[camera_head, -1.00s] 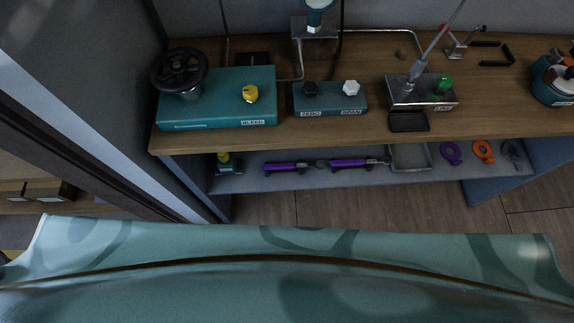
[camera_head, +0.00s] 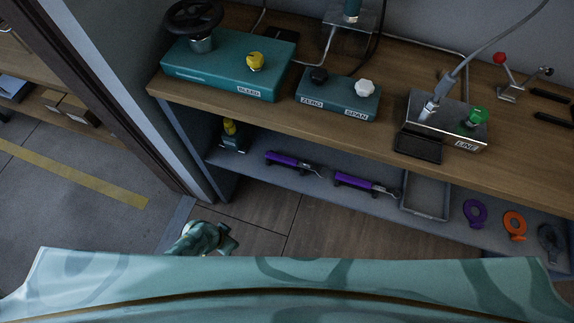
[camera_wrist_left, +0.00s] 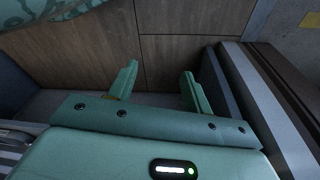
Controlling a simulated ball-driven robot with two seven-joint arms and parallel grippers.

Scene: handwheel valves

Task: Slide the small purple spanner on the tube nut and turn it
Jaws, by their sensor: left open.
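Two purple-handled tools lie on the grey lower shelf, a left one (camera_head: 287,159) and a right one (camera_head: 362,184), each with a metal end to the right. I cannot tell which is the small spanner. The metal LINE block (camera_head: 447,118) on the bench top has a grey fitting (camera_head: 430,108) with a hose rising from it; a tube nut is too small to make out. My left gripper (camera_wrist_left: 158,82) is open and empty in the left wrist view, pointing at the wooden floor and shelf side. My right gripper is not in view.
The bench top carries the BLEED block (camera_head: 225,68) with a black handwheel (camera_head: 193,17), and the ZERO/SPAN block (camera_head: 338,97). The lower shelf also holds an empty grey tray (camera_head: 425,195) and purple (camera_head: 475,213), orange (camera_head: 514,225) and grey ring tags. The shelf's front is open.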

